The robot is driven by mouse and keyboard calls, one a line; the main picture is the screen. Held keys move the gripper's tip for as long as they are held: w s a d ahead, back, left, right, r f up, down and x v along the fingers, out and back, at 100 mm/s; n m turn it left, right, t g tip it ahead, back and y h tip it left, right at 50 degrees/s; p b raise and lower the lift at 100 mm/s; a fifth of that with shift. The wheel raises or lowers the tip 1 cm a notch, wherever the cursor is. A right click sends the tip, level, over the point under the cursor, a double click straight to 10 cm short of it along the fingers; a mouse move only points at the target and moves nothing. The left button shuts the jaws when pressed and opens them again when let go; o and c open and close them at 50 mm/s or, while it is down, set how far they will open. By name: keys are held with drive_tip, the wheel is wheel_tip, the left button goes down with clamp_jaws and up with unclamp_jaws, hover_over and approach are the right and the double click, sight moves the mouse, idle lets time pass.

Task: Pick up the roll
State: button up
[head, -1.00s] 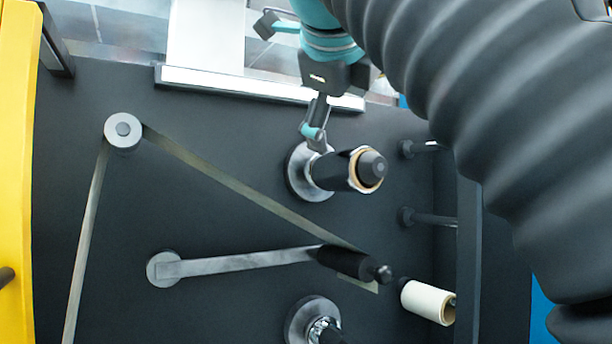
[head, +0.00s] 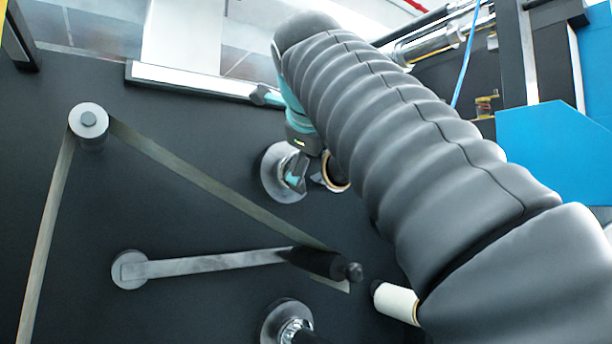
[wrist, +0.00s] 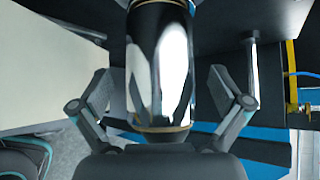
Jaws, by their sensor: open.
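The roll (wrist: 158,65) is a glossy black cylinder with a thin tan rim. In the wrist view it fills the space between the two fingers of my gripper (wrist: 161,88), which stand apart on either side of it with gaps showing. In the head view only the tan ring end of the roll (head: 335,172) shows beside the upper round hub (head: 274,178); my arm hides most of the rest. My gripper (head: 298,172) is open at that hub, partly hidden by its own wrist.
A lower hub (head: 280,322), a black roller on a grey swing arm (head: 205,262) and a white roll (head: 397,303) stick out from the dark panel. A web strip (head: 195,172) runs down to the roller. A blue block (head: 560,150) stands at right.

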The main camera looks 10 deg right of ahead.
drive_tip(key=shift+x, duration=1)
drive_tip(key=c, duration=1.3)
drive_tip(key=shift+c, duration=0.2)
drive_tip(key=shift+r, duration=0.2)
